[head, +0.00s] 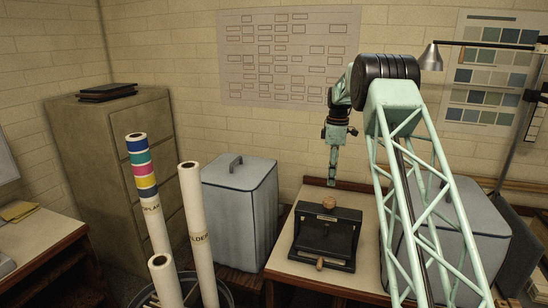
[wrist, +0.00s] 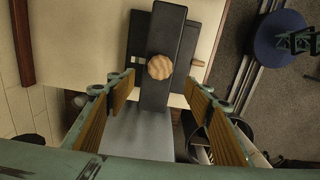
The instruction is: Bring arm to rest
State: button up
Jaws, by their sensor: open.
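My gripper (head: 332,180) hangs with its fingers pointing down, above the back of the table and the black device. In the wrist view its two fingers (wrist: 161,92) stand wide apart with tan inner pads, and nothing is held between them. The black device (head: 318,245) sits on the tabletop with a round wooden knob (head: 329,203) on top and a wooden handle at its front. The knob also shows in the wrist view (wrist: 160,67), beyond the fingertips and apart from them. My green lattice arm reaches in from the right and hides part of the table.
A grey lidded bin (head: 240,205) with a handle stands left of the table (head: 340,281). Tall paper rolls (head: 199,230) stand in front of it. A filing cabinet (head: 115,145) is at the left. Another grey bin (head: 465,245) is behind my arm. A lamp (head: 431,60) hangs at the upper right.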

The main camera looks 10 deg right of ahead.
jog(key=s+a+r+m+t+b, duration=0.1)
jog(key=s+a+r+m+b, duration=0.1)
jog(key=s+a+r, duration=0.5)
jog(key=s+a+r+m+b, duration=0.1)
jog(key=s+a+r, duration=0.2)
jog(key=s+r, duration=0.4)
jog(key=s+a+r+m+t+b, duration=0.15)
jog(key=s+a+r, duration=0.35)
jog(key=s, duration=0.8)
jog(key=s+a+r+m+b, duration=0.35)
jog(key=s+a, duration=0.35)
jog(key=s, duration=0.6)
jog(key=s+a+f+m+b, duration=0.1)
jog(key=s+f, duration=0.3)
jog(key=s, duration=0.6)
jog(key=s+a+f+m+t+b, duration=0.1)
jog(key=s+a+f, duration=0.2)
jog(key=s, duration=0.8)
jog(key=s+a+f+m+b, duration=0.2)
jog(key=s+f, duration=0.2)
jog(key=s, duration=0.6)
jog(key=shift+s+f, duration=0.25)
jog(key=shift+f, duration=0.05)
jog(key=shift+t, duration=0.25)
